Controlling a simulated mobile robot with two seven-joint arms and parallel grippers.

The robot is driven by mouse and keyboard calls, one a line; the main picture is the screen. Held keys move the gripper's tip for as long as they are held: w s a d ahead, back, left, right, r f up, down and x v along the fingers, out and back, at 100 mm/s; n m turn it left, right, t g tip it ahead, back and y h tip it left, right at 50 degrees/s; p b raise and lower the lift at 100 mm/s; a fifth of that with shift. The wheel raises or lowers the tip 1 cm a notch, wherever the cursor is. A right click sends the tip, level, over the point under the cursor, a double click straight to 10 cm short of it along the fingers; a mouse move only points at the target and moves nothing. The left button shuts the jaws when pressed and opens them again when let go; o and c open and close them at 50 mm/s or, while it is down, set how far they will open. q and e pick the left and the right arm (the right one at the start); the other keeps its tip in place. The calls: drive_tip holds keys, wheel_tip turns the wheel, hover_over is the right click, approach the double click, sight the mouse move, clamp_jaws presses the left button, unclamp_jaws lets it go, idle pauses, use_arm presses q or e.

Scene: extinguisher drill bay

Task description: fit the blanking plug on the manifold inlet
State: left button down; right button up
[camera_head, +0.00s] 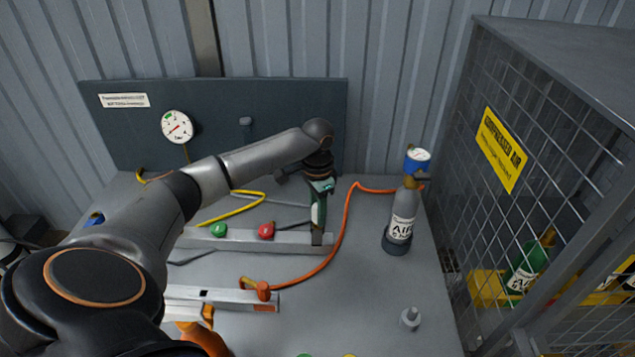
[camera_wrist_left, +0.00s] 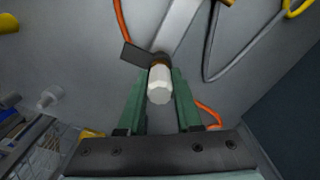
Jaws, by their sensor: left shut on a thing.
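My left gripper (camera_head: 318,228) points down at the right end of the rear grey manifold bar (camera_head: 285,238). In the left wrist view its green fingers (camera_wrist_left: 160,88) are shut on a white, faceted plug (camera_wrist_left: 160,86). The manifold bar (camera_wrist_left: 182,28) runs away behind the plug. A brown ring (camera_wrist_left: 160,59) and a dark plate (camera_wrist_left: 136,54) are at its near end. The plug lines up with the ring; I cannot tell whether it is seated. In the head view the fingers hide the plug. My right gripper is not in view.
A grey fitting (camera_head: 410,318) stands at the table's front right. A grey air cylinder (camera_head: 398,225) with a blue-banded gauge stands right of the gripper. An orange hose (camera_head: 340,235) curves between them. A mesh cage (camera_head: 540,150) bounds the right side.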

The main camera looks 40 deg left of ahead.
use_arm(q)
drive_tip(key=shift+f, duration=0.85)
drive_tip(key=c, duration=0.5)
unclamp_jaws()
drive_tip(key=shift+r, duration=0.1)
wheel_tip(320, 180, up, 12)
drive_tip(key=shift+r+b, duration=0.2)
drive_tip(key=shift+b, duration=0.1)
